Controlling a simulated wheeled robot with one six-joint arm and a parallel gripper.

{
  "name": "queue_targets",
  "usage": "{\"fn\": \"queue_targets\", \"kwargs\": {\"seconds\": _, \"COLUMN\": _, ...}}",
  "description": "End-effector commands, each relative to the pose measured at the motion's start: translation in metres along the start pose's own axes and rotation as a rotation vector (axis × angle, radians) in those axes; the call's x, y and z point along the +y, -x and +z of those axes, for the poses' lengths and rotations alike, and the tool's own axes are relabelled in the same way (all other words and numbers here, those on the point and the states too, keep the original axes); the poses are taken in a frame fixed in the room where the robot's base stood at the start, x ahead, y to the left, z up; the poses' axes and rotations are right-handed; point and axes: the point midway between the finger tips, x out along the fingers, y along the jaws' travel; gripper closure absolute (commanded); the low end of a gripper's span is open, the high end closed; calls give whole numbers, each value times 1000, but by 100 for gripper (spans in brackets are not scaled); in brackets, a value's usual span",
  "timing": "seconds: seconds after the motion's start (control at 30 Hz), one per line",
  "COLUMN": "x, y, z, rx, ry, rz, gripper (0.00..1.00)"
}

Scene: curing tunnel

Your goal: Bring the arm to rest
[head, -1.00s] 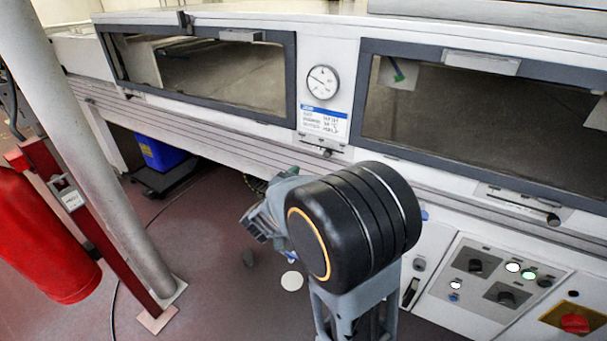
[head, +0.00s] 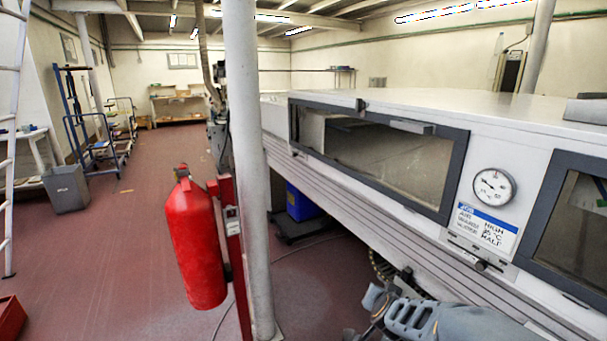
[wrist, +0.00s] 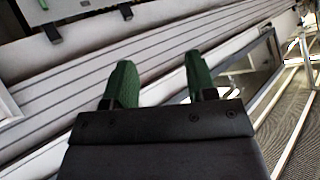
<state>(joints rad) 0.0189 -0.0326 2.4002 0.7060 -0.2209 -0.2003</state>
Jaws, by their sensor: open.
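My gripper (wrist: 160,84) shows in the wrist view with its two green fingers apart and nothing between them. Beyond the fingers is the ribbed pale side of the tunnel (wrist: 75,90). In the head view, part of my grey arm (head: 440,318) shows at the bottom right, low in front of the tunnel's side. The fingertips cannot be made out in the head view. Whether the arm touches the tunnel cannot be told.
The white curing tunnel (head: 470,120) with windows and a gauge (head: 494,187) fills the right. A red fire extinguisher (head: 195,240) hangs by a grey column (head: 246,150). A grey bin (head: 66,188) stands far left. Open red floor (head: 130,235) lies at left.

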Motion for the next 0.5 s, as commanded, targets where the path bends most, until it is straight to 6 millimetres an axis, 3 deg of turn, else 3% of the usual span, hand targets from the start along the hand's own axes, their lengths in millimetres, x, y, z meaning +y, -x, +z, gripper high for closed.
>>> {"fn": "queue_targets", "kwargs": {"seconds": 0.1, "x": -24, "y": 48, "z": 17, "rx": -250, "ry": 107, "rz": -99, "gripper": 48}}
{"fn": "queue_targets", "kwargs": {"seconds": 0.27, "x": -22, "y": 127, "z": 36, "rx": -561, "ry": 287, "rz": -106, "gripper": 48}}
{"fn": "queue_targets", "kwargs": {"seconds": 0.4, "x": -4, "y": 203, "z": 23, "rx": -728, "ry": 446, "rz": -21, "gripper": 48}}
{"fn": "queue_targets", "kwargs": {"seconds": 0.5, "x": 3, "y": 240, "z": 3, "rx": -733, "ry": 525, "rz": 20, "gripper": 48}}
